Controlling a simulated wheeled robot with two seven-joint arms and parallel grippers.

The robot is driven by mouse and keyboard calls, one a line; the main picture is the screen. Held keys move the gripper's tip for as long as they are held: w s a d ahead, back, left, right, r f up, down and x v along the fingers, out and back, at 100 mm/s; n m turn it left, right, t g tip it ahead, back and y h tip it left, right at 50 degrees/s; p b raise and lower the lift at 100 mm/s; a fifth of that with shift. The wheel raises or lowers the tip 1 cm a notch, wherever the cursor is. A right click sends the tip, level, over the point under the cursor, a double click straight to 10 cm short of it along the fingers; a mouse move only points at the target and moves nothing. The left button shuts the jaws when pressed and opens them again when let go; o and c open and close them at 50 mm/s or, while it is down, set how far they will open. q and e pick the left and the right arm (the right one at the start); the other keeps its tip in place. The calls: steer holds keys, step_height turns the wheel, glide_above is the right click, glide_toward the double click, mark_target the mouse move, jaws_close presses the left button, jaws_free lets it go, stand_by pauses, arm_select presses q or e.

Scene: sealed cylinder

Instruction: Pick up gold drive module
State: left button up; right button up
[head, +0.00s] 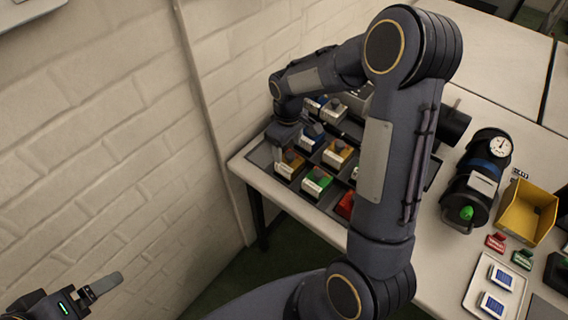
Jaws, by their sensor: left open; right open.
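Two gold-orange modules sit in a dark compartment tray (324,203) on the table. One gold module (290,165) is at the tray's left edge, and another gold module (338,154) is to its right. Which one is the drive module cannot be told at this size. My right arm reaches across the table to the tray's left side. My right gripper (283,148) points down, open, right at the left gold module and partly covering it; whether they touch is unclear. My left gripper (98,288) is open and empty at the lower left, away from the table.
My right arm hides part of the tray. A dark cylinder with a gauge (480,180), a yellow bin (527,212) and a white tray (480,289) stand right. A brick wall is left.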

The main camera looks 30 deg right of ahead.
mark_target(290, 154)
steer(key=f, duration=0.2)
steer(key=f+p, duration=0.1)
steer(key=f, duration=0.3)
steer(key=shift+s+d, duration=0.2)
steer(key=shift+s, duration=0.1)
steer(key=c, duration=0.8)
steer(key=shift+r, duration=0.1)
